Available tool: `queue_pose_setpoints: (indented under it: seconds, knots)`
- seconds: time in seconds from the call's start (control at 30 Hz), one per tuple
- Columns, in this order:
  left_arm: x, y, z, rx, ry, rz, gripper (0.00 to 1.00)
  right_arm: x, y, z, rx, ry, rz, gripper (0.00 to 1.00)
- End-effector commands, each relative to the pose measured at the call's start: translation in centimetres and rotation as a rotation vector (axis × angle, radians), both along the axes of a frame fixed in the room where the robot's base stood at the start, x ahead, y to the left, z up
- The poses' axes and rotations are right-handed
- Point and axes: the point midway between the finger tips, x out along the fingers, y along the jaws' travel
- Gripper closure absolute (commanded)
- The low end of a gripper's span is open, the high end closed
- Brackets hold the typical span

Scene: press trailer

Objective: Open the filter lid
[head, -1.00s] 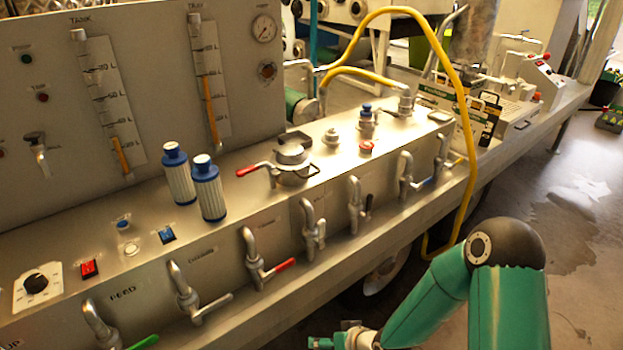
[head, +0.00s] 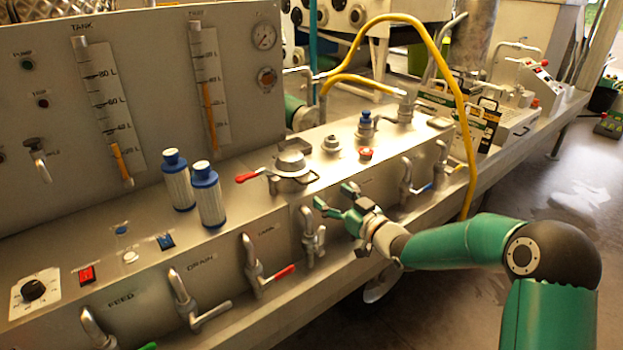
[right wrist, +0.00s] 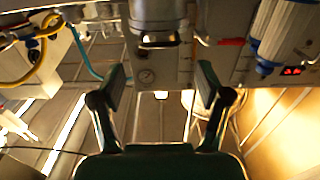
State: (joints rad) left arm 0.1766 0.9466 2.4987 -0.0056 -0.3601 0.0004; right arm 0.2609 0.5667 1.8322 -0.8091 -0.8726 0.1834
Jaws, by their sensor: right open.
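The filter is a round silver housing with a domed lid (head: 290,160) on the steel counter in the head view. A red-tipped clamp handle (head: 247,177) sticks out from its left side. The lid looks closed. The housing also shows at the top middle of the right wrist view (right wrist: 157,14), with the red handle (right wrist: 231,42) right of it. My right gripper (head: 334,196) is open and empty, in front of and slightly right of the filter, apart from it. Its two fingers frame the space below the housing in the right wrist view (right wrist: 160,82). My left gripper is not in view.
Two blue-capped filter cartridges (head: 208,195) stand left of the filter. Several taps, one with a red lever (head: 280,273), line the counter's front face. A red button (head: 366,153) and a yellow hose (head: 455,85) are to the right.

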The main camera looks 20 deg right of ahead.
Motion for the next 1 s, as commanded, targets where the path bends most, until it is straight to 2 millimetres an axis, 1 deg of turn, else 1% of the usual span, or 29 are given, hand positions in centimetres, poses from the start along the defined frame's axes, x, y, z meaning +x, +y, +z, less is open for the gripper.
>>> queue_pose_setpoints:
  seconds: [0.03,0.2,0.3,0.4,0.6,0.87,0.97,1.0]
  knots:
    - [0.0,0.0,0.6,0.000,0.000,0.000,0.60,1.2,0.5,0.2,0.001,0.001,0.002,0.24]
    - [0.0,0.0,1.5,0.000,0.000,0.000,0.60,4.5,1.7,0.2,0.001,0.000,0.001,0.24]
    - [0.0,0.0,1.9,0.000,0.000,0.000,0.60,6.0,2.3,0.1,0.001,0.001,0.001,0.24]
    - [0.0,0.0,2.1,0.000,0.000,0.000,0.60,7.0,2.6,0.0,0.001,0.003,0.000,0.24]
    - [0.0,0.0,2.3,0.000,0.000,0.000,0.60,8.0,2.9,0.0,0.001,0.001,-0.001,0.24]
    - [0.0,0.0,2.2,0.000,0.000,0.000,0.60,8.0,2.9,-0.1,0.001,0.001,-0.001,0.24]
    - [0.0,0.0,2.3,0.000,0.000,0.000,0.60,8.0,2.9,-0.1,0.002,0.002,-0.002,0.39]
    - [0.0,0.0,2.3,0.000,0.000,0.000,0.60,8.0,2.9,-0.1,0.001,0.001,-0.002,0.46]
